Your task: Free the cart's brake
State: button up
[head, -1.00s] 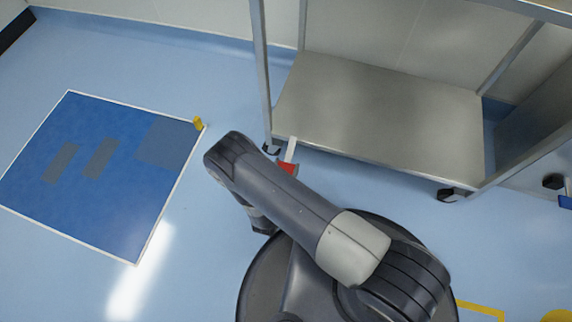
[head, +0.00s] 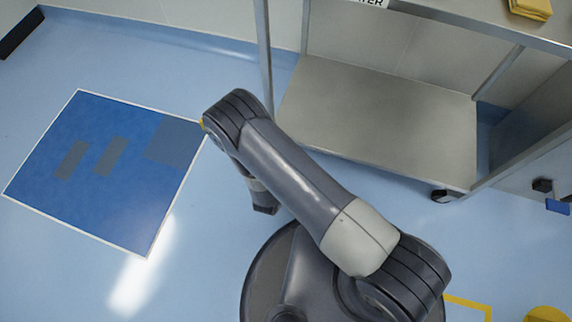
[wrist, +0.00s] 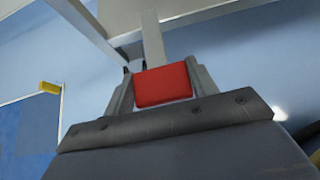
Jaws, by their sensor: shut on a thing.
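The steel cart (head: 390,118) stands on the blue floor at the right of the head view. A front caster (head: 447,195) shows under its right corner; its left front corner is behind my arm. In the wrist view, a red pad (wrist: 163,86) sits at the end of a pale flat lever (wrist: 152,40) that runs up toward the cart's frame (wrist: 86,22). My gripper (wrist: 163,78) is shut on the red pad, one finger at each side. In the head view, the pad, the lever and my fingers are hidden behind my arm.
A blue floor mat with a white border (head: 95,175) lies at the left. A small yellow block (wrist: 49,87) is at its edge in the wrist view. Open floor lies between mat and cart.

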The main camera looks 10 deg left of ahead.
jog(key=shift+w+r, duration=0.1)
jog(key=shift+r, duration=0.1)
jog(key=o, duration=1.4)
jog(key=p+v, duration=0.3)
jog(key=v, duration=0.7)
jog(key=shift+s+r, duration=0.15)
jog(key=shift+s, duration=0.2)
jog(key=b+x, duration=0.3)
jog(key=x, duration=0.8)
